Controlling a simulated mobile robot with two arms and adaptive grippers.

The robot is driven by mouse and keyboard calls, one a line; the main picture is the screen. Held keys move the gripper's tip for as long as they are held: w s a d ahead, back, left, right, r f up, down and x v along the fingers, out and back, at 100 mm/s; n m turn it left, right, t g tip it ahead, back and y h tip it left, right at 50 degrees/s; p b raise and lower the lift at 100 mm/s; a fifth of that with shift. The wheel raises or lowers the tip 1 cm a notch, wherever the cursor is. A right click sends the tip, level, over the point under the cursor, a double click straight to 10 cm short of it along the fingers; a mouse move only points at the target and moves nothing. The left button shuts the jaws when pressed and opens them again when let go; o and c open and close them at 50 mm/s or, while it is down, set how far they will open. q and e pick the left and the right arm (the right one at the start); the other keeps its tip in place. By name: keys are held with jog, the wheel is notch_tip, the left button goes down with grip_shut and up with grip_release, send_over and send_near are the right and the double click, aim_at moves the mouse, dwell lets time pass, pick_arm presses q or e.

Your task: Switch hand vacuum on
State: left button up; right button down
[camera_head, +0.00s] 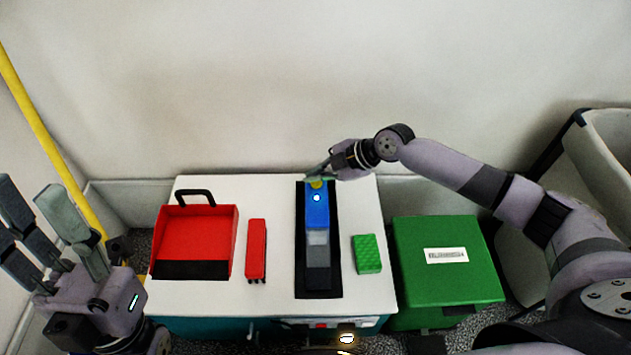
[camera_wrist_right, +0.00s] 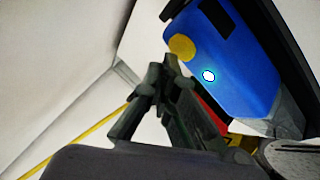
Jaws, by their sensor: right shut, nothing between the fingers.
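The hand vacuum (camera_head: 318,215) is blue with a grey, see-through front and lies lengthwise on a black mat (camera_head: 334,288). Its yellow round button (camera_wrist_right: 181,47) and a bright white light spot (camera_wrist_right: 208,76) show on the blue body in the right wrist view. My right gripper (camera_head: 320,170) is at the vacuum's far end, beside the yellow button. It is shut with nothing in it; its fingertips (camera_wrist_right: 168,68) appear very close to the button, and I cannot tell whether they touch it. My left gripper (camera_head: 40,225) is open and empty at the left, away from the vacuum.
The white table (camera_head: 275,305) also holds a red dustpan (camera_head: 197,230), a red brush (camera_head: 256,250) and a green sponge (camera_head: 367,254). A green box (camera_head: 447,262) stands right of the table. A yellow pole (camera_head: 45,135) leans at the left. A wall is behind.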

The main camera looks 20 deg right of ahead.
jog(key=shift+f, duration=0.5)
dwell(0.4)
jog(key=shift+r, duration=0.5)
jog(key=shift+r, duration=0.15)
